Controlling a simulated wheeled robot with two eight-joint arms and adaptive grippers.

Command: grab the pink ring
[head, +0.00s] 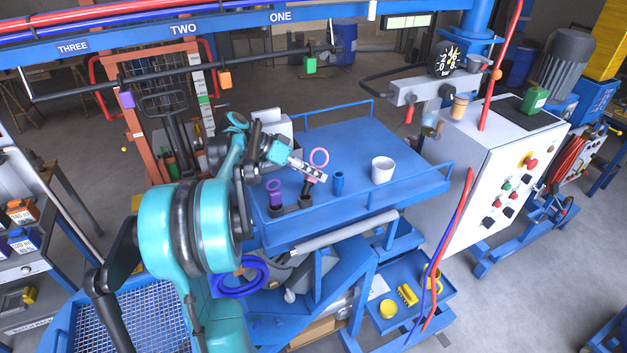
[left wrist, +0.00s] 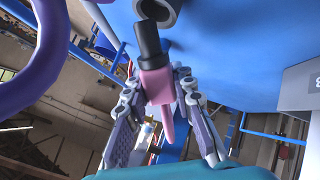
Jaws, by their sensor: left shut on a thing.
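The pink ring (head: 319,157) stands upright above the blue table in the head view. In the left wrist view its pink body (left wrist: 156,86) joins a black stem (left wrist: 148,42) that points at a dark round holder (left wrist: 160,10). My left gripper (head: 313,174) is shut on the pink ring's body, just below the loop, with one finger on each side. I cannot tell whether the stem is clear of the holder. A purple ring (head: 274,190) stands in a black holder to the left. My right gripper is not in view.
The blue table (head: 335,135) has raised rails. A grey control cabinet (head: 490,165) is further right. An overhead bar carries coloured blocks.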

